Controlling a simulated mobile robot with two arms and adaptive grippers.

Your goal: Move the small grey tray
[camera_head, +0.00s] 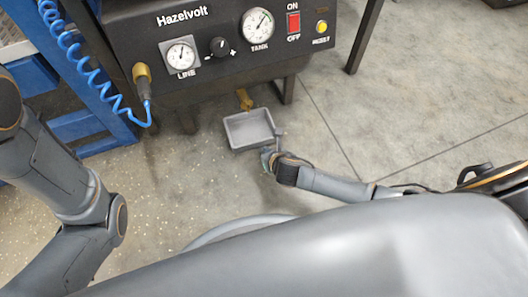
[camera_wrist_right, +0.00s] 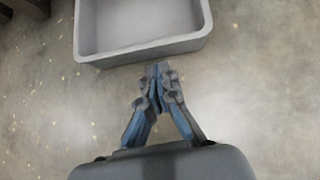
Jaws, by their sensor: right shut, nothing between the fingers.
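The small grey tray (camera_head: 250,143) is shallow, rectangular and looks empty. In the head view it is low, in front of the black Hazelvolt machine, below a brass fitting. My right gripper (camera_head: 268,153) is at the tray's near right corner. In the right wrist view the tray's near wall (camera_wrist_right: 150,53) is just ahead of my right gripper (camera_wrist_right: 158,68), whose fingers are closed together with nothing between them. I cannot tell whether the fingertips touch the wall. My left arm shows at the left of the head view, but its gripper is not in view.
The black machine (camera_head: 222,60) with gauges and switches stands above and behind the tray. A brass fitting (camera_head: 245,100) hangs under it. A coiled blue hose (camera_head: 85,65) and blue frame are at the left. The concrete floor (camera_head: 420,120) at the right is open.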

